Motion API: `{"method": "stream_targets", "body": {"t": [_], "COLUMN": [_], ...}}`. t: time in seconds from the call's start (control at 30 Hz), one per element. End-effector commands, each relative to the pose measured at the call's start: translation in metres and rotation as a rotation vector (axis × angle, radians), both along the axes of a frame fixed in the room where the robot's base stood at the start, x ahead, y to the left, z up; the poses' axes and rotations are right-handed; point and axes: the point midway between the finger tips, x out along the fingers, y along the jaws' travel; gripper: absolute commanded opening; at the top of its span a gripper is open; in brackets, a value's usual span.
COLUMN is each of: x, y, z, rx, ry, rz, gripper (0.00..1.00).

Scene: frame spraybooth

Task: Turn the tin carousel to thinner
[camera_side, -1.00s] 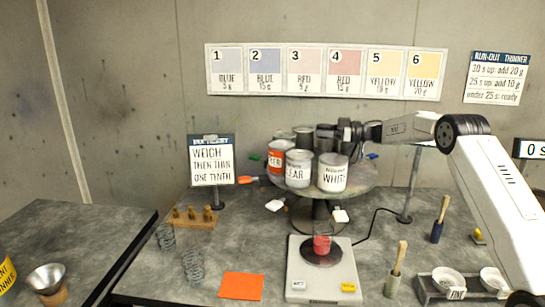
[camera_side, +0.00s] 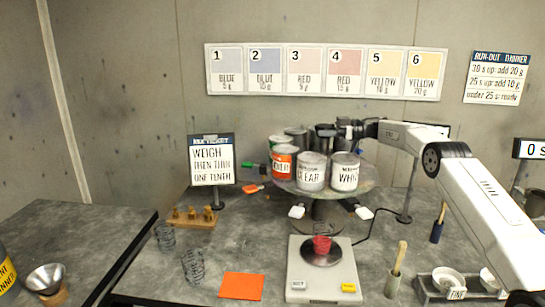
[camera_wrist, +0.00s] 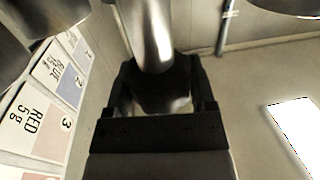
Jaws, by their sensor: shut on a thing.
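The tin carousel (camera_side: 372,178) stands on the bench in the side view, a round turntable on a post with coloured tabs. At its front are a red-orange labelled tin (camera_side: 284,162), a tin marked CLEAR (camera_side: 311,172) and a white-labelled tin (camera_side: 345,173). A green-labelled tin (camera_side: 277,143) is at the left rear. No thinner label is readable on it. My gripper (camera_side: 330,132) is at the rear of the carousel, partly behind the tins. In the wrist view my gripper (camera_wrist: 160,88) is shut on a shiny metal upright (camera_wrist: 155,35); I cannot tell which part.
A sign on a stand (camera_side: 211,160) is to the left, a cable and post to the right. Brushes (camera_side: 397,260) stand at the right.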

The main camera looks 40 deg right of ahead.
Motion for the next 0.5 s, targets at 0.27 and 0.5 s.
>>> {"method": "stream_targets", "body": {"t": [0.27, 0.5], "x": [0.0006, 0.0004], "y": [0.0009, 0.0012], "z": [0.0028, 0.0036], "rx": [0.001, 0.002], "ry": [-0.007, -0.008], "rz": [0.042, 0.058], "gripper": [0.0, 0.0]}}
